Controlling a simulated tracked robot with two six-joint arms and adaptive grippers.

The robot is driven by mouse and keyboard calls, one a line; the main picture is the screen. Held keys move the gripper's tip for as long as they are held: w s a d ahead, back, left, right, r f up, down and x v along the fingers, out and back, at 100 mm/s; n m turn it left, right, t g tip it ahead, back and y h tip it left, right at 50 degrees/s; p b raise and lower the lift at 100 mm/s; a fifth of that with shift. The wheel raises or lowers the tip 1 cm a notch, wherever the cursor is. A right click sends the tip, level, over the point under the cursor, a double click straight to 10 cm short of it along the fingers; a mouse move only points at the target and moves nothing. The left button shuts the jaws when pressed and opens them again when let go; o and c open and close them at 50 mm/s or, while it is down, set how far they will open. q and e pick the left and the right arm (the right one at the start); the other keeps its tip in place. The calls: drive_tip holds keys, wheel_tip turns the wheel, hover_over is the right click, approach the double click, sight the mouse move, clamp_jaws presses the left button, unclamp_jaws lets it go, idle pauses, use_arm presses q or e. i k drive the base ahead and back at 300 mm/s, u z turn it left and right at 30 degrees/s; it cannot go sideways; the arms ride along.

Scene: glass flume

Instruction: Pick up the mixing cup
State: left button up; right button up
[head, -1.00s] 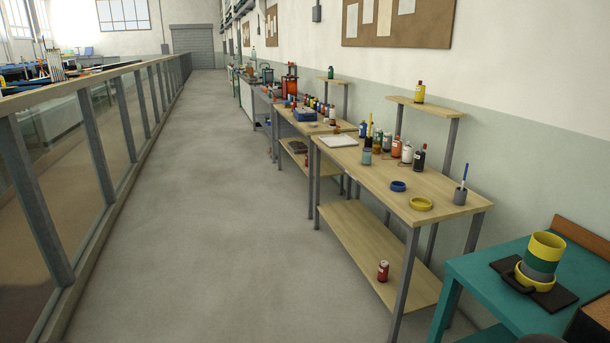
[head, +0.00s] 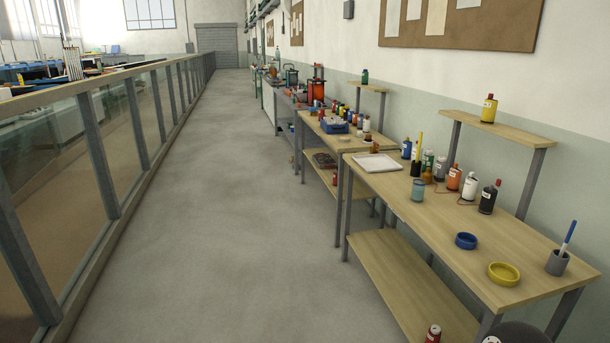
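A small grey-blue cup (head: 417,190) stands upright on the near wooden workbench (head: 425,212), in front of the paint bottles. A grey cup (head: 557,262) with a blue-and-white pen or brush in it stands at the bench's right end. I cannot tell for sure which of these is the mixing cup. A blue ring-like dish (head: 466,241) and a yellow one (head: 503,273) lie between them. Neither of my grippers is in view.
Several bottles (head: 455,179) and a white tray (head: 376,163) stand on the bench. A red can (head: 433,334) shows low at the lower shelf (head: 405,278). A glass-panelled railing (head: 100,150) runs along the left. The grey floor (head: 235,220) between is clear.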

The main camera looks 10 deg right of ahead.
sight(418, 188)
drive_tip(key=z, duration=0.05)
drive_tip(key=i, duration=1.35)
drive_tip(key=z, duration=0.4)
drive_tip(key=i, duration=1.2)
drive_tip(key=z, duration=0.25)
